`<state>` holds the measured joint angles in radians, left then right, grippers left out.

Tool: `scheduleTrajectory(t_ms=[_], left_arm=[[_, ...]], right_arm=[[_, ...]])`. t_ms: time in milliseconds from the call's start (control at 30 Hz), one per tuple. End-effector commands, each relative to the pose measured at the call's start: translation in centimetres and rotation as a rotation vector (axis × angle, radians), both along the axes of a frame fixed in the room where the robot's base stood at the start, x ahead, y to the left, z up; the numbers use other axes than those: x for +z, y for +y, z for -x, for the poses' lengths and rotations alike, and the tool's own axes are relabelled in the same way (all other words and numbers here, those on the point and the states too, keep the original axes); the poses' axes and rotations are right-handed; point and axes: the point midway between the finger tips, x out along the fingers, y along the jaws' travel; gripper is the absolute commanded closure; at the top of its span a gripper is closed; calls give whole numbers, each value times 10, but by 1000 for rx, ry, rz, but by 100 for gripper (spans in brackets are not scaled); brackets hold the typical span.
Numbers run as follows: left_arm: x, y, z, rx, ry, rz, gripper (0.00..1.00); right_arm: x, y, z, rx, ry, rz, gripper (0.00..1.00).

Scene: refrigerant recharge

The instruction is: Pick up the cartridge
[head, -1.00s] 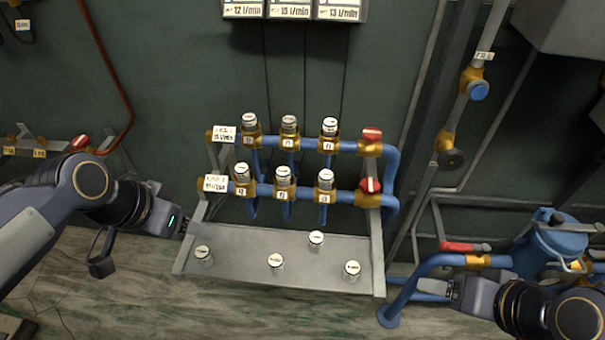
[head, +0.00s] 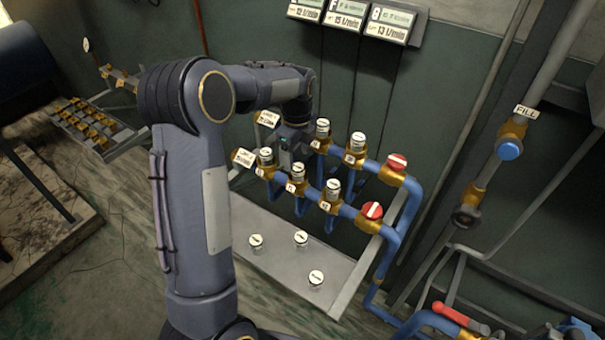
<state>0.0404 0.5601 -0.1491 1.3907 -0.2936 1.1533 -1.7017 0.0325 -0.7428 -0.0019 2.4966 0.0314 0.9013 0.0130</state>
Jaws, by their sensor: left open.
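Several silver cartridges with white caps are in view. Three loose ones stand upright on the grey tray (head: 290,262): a left one (head: 256,242), a back one (head: 300,239) and a front one (head: 316,279). Others sit in brass sockets on two blue pipe rows: lower row left (head: 265,158), middle (head: 298,174) and right (head: 333,189); upper row middle (head: 322,130) and right (head: 357,143). My left gripper (head: 286,163) is open, pointing down by the left end of the rows, where it hides the upper left socket. Whether it touches anything is unclear. My right gripper is out of view.
Red-handled valves (head: 396,163) close the right ends of the rows. Flow displays (head: 346,14) hang on the wall above. A FILL pipe with a blue-capped valve (head: 509,150) stands at the right. A brass-fitted rack (head: 92,122) is at the left. My left arm covers the tray's left side.

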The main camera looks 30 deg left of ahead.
Motion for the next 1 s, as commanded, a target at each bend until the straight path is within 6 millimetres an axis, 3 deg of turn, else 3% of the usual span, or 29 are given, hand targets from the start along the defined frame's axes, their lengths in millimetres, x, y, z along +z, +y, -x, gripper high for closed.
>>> scheduleTrajectory(t_ms=[400, 667, 1000], left_arm=[[-52, 0, -1, 2, 2, 2, 41], [-55, 0, -1, 2, -1, 2, 42], [-55, 0, -1, 2, -1, 1, 87]], right_arm=[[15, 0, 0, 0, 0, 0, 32], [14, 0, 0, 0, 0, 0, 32], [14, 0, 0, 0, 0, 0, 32]])
